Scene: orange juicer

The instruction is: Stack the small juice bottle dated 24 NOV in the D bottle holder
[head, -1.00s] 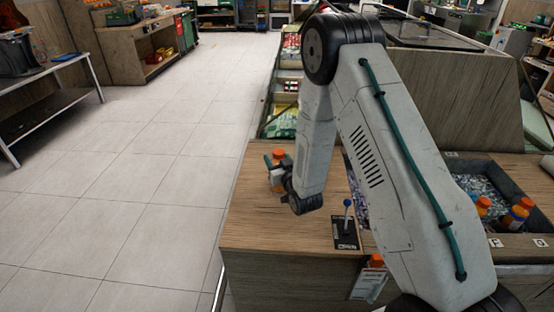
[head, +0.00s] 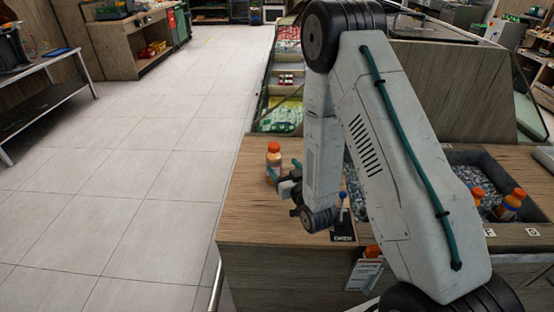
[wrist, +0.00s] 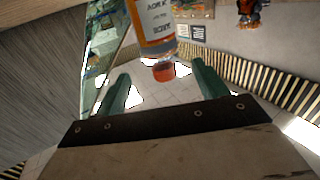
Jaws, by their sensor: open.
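A small bottle with an orange cap (head: 273,160) stands upright on the wooden counter. In the wrist view the bottle (wrist: 156,22) shows upside down at the top, with a white and orange label whose date I cannot read. My gripper (head: 284,169) is open beside the bottle on its near right side. In the wrist view the teal fingers of my gripper (wrist: 161,72) are spread, with the bottle's cap in the gap between their tips; nothing is gripped. I cannot make out a holder marked D in either view.
A bin of ice (head: 462,158) is at the right, with orange-capped bottles (head: 508,205) in it and letter tags on its front edge. A small lever panel (head: 343,228) sits near my wrist. The counter's left edge drops to open floor.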

